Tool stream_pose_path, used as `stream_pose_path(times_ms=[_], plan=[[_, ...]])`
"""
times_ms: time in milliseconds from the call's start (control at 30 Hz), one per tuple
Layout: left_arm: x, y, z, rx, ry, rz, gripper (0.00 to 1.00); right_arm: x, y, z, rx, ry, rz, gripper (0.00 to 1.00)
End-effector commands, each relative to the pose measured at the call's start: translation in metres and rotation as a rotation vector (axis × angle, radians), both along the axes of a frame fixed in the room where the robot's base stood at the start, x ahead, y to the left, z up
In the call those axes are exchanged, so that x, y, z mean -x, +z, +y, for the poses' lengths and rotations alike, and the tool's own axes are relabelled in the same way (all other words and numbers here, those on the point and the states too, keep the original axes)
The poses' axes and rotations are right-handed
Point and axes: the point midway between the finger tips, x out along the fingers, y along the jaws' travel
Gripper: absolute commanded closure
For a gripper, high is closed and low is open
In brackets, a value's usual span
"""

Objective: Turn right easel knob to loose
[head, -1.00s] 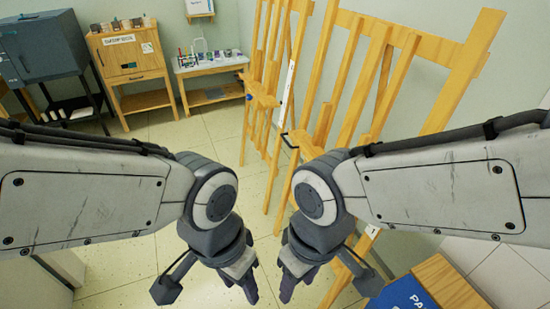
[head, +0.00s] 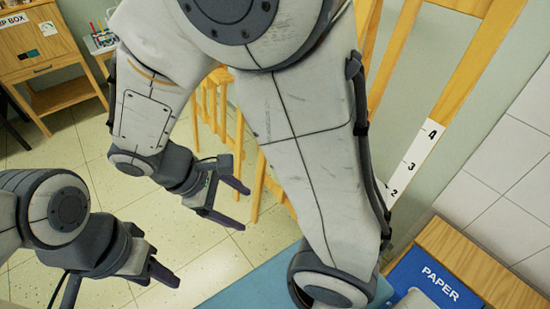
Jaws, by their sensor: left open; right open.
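The right easel is pale wood; its slanted post (head: 484,55) shows at the upper right, with a white strip (head: 411,161) numbered 4, 3, 2 on it. My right arm covers much of the easel's middle, and I cannot see its knob. My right gripper (head: 241,208) is open and empty, left of this easel, fingers pointing right. My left gripper (head: 160,266) is open and empty at the lower left, over the floor, away from the easel.
More easel wood (head: 213,102) shows between my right arm's links. A blue PAPER box (head: 437,283) sits by a wooden shelf (head: 455,255) at the lower right. A blue-teal surface (head: 262,287) lies at the bottom. A wooden cabinet (head: 35,45) stands upper left; tiled floor there is open.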

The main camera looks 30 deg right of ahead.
Motion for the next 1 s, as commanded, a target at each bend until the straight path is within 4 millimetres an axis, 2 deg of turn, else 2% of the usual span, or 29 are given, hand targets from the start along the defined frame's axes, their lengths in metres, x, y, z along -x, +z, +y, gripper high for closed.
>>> stream_pose_path(times_ms=[33,300,500,600,700,867,1000], plan=[[0.000,-0.017,0.000,0.000,0.000,0.000,0.50,-0.013,-0.027,-0.015,0.097,0.030,0.055,0.19],[0.000,-0.060,0.000,0.000,0.000,0.000,0.50,-0.086,-0.106,-0.093,0.582,0.251,0.304,0.19],[0.000,-0.081,0.000,0.000,0.000,0.000,0.50,-0.126,-0.161,-0.129,0.833,0.409,0.434,0.19],[0.000,-0.087,0.000,0.000,0.000,0.000,0.50,-0.137,-0.178,-0.138,0.905,0.463,0.468,0.19],[0.000,-0.089,0.000,0.000,0.000,0.000,0.50,-0.143,-0.188,-0.143,0.945,0.493,0.485,0.19],[0.000,-0.087,0.000,0.000,0.000,0.000,0.50,-0.146,-0.189,-0.156,0.960,0.505,0.492,0.19],[0.000,-0.084,0.000,0.000,0.000,0.000,0.50,-0.145,-0.189,-0.180,0.959,0.503,0.494,0.19]])
